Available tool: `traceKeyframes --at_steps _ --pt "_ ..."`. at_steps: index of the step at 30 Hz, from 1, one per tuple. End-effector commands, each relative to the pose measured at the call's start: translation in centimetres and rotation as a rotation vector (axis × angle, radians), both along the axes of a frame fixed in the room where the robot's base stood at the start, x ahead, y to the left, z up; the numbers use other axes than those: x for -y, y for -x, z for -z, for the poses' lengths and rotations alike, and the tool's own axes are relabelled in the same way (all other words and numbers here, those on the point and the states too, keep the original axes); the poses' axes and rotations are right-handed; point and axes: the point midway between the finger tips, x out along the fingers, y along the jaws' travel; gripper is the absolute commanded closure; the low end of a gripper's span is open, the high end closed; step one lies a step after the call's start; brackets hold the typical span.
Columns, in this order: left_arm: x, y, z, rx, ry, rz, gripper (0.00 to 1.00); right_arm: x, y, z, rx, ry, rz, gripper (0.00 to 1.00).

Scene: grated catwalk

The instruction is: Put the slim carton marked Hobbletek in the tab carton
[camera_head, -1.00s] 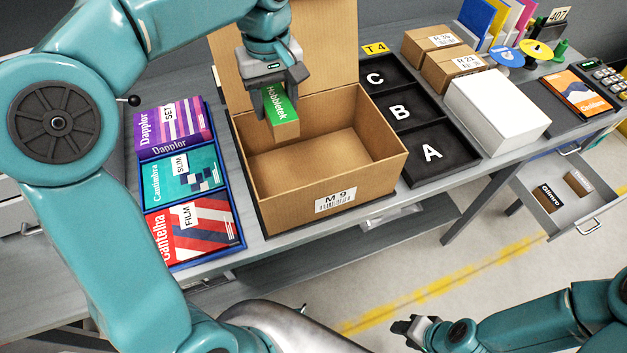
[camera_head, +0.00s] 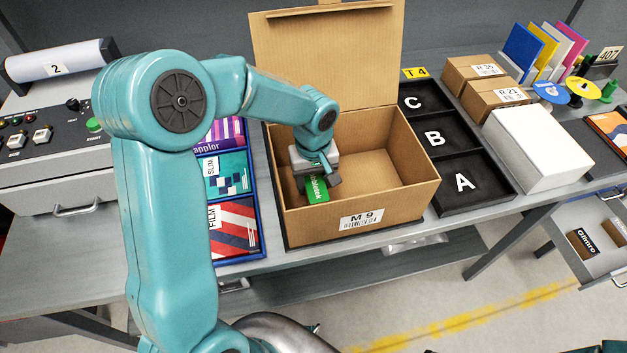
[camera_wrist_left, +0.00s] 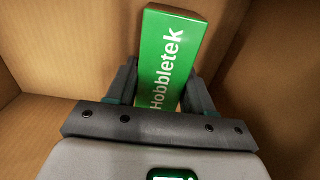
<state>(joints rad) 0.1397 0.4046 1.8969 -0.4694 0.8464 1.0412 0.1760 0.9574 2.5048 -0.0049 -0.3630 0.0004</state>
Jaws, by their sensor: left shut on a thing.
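The slim green carton marked Hobbletek (camera_head: 317,190) is down inside the open brown tab carton (camera_head: 410,200) marked M 9, near its left side. My left gripper (camera_head: 325,178) is shut on it and reaches down inside the carton's walls. In the left wrist view the green Hobbletek carton (camera_wrist_left: 168,60) stands out between the two fingers (camera_wrist_left: 160,90), with brown cardboard walls around it. I cannot tell whether it touches the carton floor. The tab carton's lid (camera_head: 335,55) stands up at the back. My right gripper does not show clearly now.
A blue tray (camera_head: 258,215) of boxes stands left of the carton, partly behind my left arm. Black bins marked A, B and C (camera_head: 470,185) lie to its right. A white box (camera_head: 540,148) and brown boxes (camera_head: 495,100) stand further right. An open drawer (camera_head: 600,262) hangs at right.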

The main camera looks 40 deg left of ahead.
Motion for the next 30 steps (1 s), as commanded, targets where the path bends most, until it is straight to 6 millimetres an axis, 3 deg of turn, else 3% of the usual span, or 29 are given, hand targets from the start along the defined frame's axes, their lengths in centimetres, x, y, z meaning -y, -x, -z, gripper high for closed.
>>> traceKeyframes --at_steps 13,14,15,16,25,30 --pt "0.0 0.0 1.2 0.001 0.001 0.0 0.8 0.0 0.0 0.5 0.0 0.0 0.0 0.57" --pt "0.0 0.0 1.0 0.001 0.001 0.0 0.42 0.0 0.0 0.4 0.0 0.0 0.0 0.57" --pt "0.0 0.0 1.0 0.001 0.001 0.0 0.29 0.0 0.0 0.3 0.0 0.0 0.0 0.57" --pt "0.0 0.0 1.0 0.001 0.001 0.0 0.22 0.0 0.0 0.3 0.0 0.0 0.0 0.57" --pt "0.0 0.0 0.7 0.001 0.001 0.0 0.22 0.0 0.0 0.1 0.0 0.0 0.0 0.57" --pt "0.0 -0.1 -1.2 0.006 -0.001 -0.001 0.22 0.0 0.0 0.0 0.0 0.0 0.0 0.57"
